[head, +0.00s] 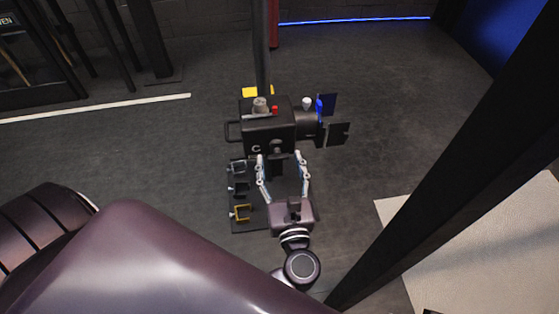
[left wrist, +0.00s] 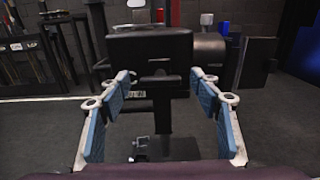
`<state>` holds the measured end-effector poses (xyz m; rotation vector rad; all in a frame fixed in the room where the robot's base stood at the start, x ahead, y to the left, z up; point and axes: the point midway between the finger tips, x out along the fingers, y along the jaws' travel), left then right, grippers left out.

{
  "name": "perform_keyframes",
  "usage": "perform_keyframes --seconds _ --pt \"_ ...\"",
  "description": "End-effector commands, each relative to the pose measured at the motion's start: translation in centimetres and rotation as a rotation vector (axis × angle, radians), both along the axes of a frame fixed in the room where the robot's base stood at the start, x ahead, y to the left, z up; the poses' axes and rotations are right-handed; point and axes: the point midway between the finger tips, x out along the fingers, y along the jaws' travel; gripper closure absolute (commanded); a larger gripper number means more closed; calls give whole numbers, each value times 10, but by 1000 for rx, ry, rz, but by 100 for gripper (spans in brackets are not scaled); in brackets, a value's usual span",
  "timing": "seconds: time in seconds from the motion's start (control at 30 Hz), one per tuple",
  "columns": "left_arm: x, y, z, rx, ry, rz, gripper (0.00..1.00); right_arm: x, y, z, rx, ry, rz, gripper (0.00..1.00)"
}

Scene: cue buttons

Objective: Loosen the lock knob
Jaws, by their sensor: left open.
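A black box-shaped lamp-like device (head: 268,128) stands on a dark pole in the middle of the head view; its back fills the centre of the left wrist view (left wrist: 150,52). A dark knob-like part (head: 277,147) sticks out of its near face and shows as a T-shaped form in the left wrist view (left wrist: 161,82); I take it for the lock knob. My left gripper (head: 282,160) is open, its blue-padded fingers apart on either side of this part. In the left wrist view the fingers (left wrist: 161,84) touch nothing that I can see. My right gripper is not in view.
Dark flaps (head: 338,134) stick out at the device's right end. A grey knob (head: 260,105) and a small red part (head: 275,110) sit on top. A dark board (head: 236,225) with several clamp-like frames lies below. A pale mat (head: 480,255) is at the right.

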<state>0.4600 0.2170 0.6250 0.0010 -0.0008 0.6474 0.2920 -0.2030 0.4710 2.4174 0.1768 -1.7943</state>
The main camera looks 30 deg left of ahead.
Motion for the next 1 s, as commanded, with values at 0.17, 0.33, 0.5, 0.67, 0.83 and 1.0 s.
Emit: perform_keyframes --seconds 0.17,0.33,0.5,0.67,0.83,1.0 --pt "7 5 0 -1 1 -1 42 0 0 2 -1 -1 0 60" --pt "7 5 0 -1 2 -1 42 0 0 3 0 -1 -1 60" --pt "7 5 0 -1 1 -1 56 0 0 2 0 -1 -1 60" --pt "7 5 -1 -1 1 -1 74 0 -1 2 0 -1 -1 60" --pt "7 5 -1 -2 1 -1 84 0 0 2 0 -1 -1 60" --pt "7 5 -1 -19 -12 -1 84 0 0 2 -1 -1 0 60"
